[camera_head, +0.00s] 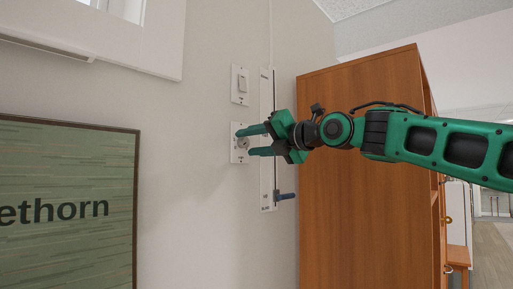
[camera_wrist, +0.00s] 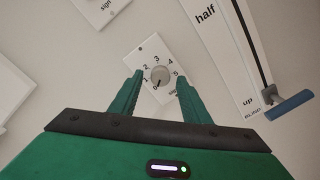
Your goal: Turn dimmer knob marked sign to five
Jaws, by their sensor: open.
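The dimmer knob (camera_wrist: 160,76) is a small grey round knob on a white wall plate (camera_wrist: 146,48). Numbers run around it, with 5 at its right side; a label below is partly hidden by a finger and seems to read "sign". A dark mark on the knob's lower left seems to lie near 0. My gripper (camera_wrist: 160,78) is open, with one green finger on each side of the knob and a gap to it on both sides. In the head view, my gripper (camera_head: 247,142) reaches from the right to the knob (camera_head: 243,143).
A rocker switch plate (camera_head: 240,85) is above the knob. Right of it runs a tall white slider panel (camera_wrist: 215,40) with a blue handle (camera_wrist: 289,104) near "up". A wooden cabinet (camera_head: 350,220) stands at the right. A green framed sign (camera_head: 65,240) hangs at the left.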

